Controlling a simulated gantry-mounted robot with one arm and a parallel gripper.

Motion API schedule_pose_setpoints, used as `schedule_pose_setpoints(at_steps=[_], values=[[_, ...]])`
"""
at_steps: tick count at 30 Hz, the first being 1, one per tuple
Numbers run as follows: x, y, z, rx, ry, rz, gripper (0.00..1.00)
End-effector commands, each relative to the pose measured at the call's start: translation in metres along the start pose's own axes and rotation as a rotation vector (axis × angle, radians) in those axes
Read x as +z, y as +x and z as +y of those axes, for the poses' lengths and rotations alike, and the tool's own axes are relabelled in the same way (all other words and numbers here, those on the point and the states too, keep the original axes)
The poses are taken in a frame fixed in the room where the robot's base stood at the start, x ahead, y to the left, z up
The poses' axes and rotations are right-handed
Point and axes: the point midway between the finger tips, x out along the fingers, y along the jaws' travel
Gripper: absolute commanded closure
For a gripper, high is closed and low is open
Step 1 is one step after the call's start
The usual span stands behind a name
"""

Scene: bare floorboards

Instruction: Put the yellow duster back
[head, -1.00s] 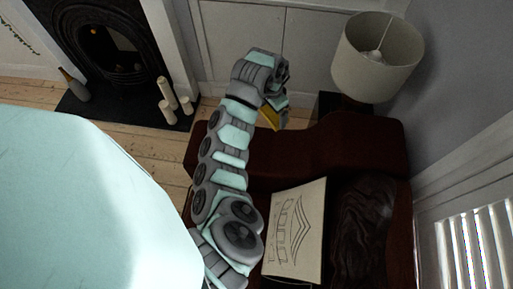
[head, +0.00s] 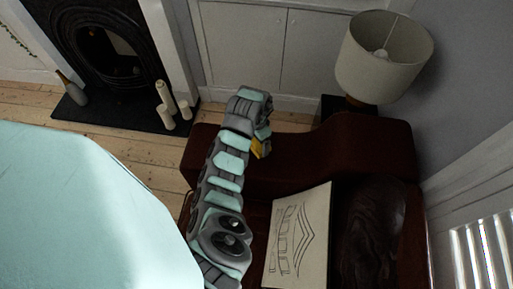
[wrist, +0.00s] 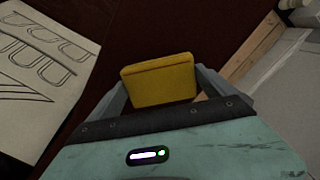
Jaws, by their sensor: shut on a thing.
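The yellow duster (wrist: 160,82) is between the two fingers of my gripper (wrist: 160,92) in the wrist view. My gripper is shut on it. Most of the duster is hidden by my arm in the head view. I cannot tell whether the duster touches the sofa.
A cream cushion or board with line drawings (head: 300,235) lies on the sofa, beside a dark brown cushion (head: 371,230). A lamp (head: 384,60) stands behind the sofa. Candles (head: 165,105) stand by the fireplace (head: 105,50). Bare floorboards (head: 150,155) are clear at left.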

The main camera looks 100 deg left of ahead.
Motion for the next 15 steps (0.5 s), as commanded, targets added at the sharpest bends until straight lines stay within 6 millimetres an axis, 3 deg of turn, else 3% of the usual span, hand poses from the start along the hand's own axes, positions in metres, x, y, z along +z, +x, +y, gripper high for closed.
schedule_pose_setpoints(at_steps=[12, 15], values=[[0.001, 0.044, 0.0, 0.001, 0.0, -0.004, 0.43], [0.001, 0.044, 0.0, 0.0, 0.0, -0.004, 0.43]])
